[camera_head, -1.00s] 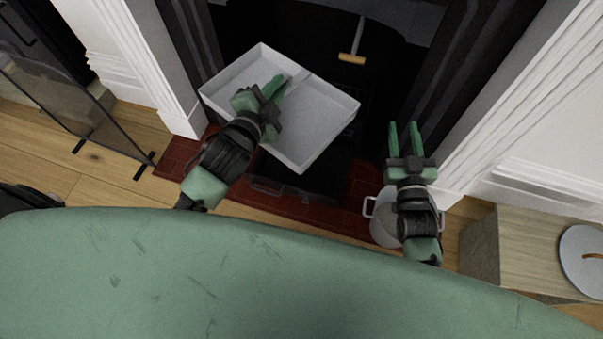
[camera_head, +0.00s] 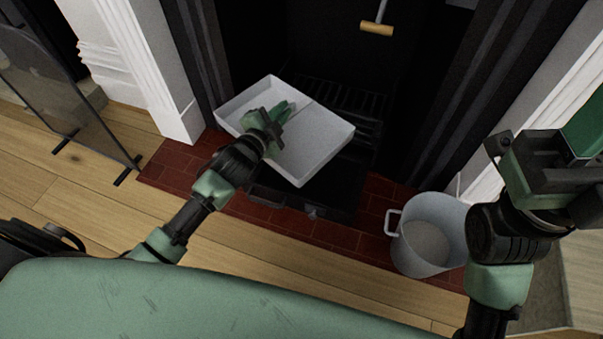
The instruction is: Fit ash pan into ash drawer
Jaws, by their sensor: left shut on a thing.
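The ash pan (camera_head: 318,158) is a shallow light-grey tray with a bar across its middle. My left gripper (camera_head: 282,112) is shut on it at the bar, and the pan is turned at an angle to the hearth. The dark ash drawer (camera_head: 335,198) stands pulled out at the fireplace foot, under and in front of the pan. The pan hides much of the drawer, and I cannot tell whether they touch. My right gripper (camera_head: 585,135) is large at the right edge, away from the pan, its fingers partly cut off.
A white bucket (camera_head: 424,250) stands at the right end of the red brick hearth (camera_head: 180,172). A brush or tool with a wooden end (camera_head: 376,28) hangs in the firebox. A glass screen (camera_head: 60,95) stands at the left. The wooden floor in front is clear.

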